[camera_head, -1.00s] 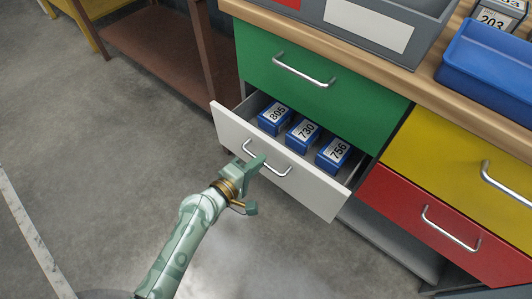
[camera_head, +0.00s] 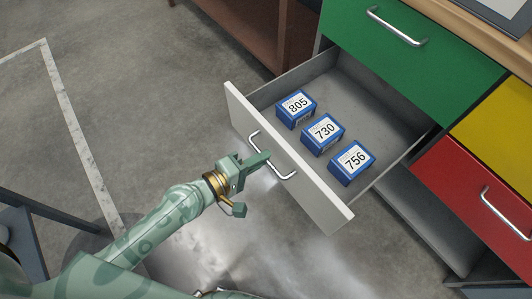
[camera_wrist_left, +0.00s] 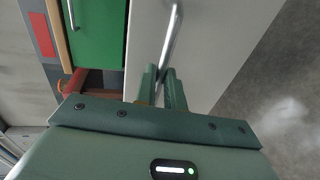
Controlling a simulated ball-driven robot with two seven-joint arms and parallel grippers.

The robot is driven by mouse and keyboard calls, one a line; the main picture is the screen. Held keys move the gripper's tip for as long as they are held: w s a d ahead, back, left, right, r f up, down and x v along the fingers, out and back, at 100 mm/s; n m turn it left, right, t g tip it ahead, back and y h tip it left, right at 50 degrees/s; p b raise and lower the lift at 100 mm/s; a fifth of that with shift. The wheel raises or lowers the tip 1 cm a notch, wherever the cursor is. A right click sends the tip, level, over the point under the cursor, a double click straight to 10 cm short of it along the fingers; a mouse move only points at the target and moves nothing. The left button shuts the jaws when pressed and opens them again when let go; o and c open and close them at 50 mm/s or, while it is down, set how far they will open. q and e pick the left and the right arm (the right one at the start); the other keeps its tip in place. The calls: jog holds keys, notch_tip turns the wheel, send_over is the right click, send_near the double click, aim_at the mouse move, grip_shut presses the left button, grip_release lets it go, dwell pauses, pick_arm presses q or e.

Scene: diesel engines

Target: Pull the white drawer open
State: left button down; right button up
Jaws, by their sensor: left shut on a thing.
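The white drawer (camera_head: 318,190) stands well out from the cabinet below the green drawer (camera_head: 400,50). Its metal bar handle (camera_head: 281,172) is on the white front. My left gripper (camera_head: 262,160) is shut on this handle; in the left wrist view its two fingers (camera_wrist_left: 162,88) close around the bar (camera_wrist_left: 174,40). Inside the drawer lie three blue boxes, labelled 805 (camera_head: 297,105), 730 (camera_head: 323,131) and 756 (camera_head: 353,160). The back part of the drawer floor is bare. My right gripper is not in view.
A red drawer (camera_head: 470,190) and a yellow drawer (camera_head: 502,125) are shut at the right. A brown shelf unit (camera_head: 250,30) stands behind. The grey floor (camera_head: 150,120) in front of the drawer is clear, with a white painted line (camera_head: 85,140).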

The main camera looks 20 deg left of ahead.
pick_arm(q)
jog(key=shift+s+a, duration=0.25)
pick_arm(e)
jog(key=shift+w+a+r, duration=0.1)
pick_arm(q)
jog(key=c, duration=1.5)
grip_release()
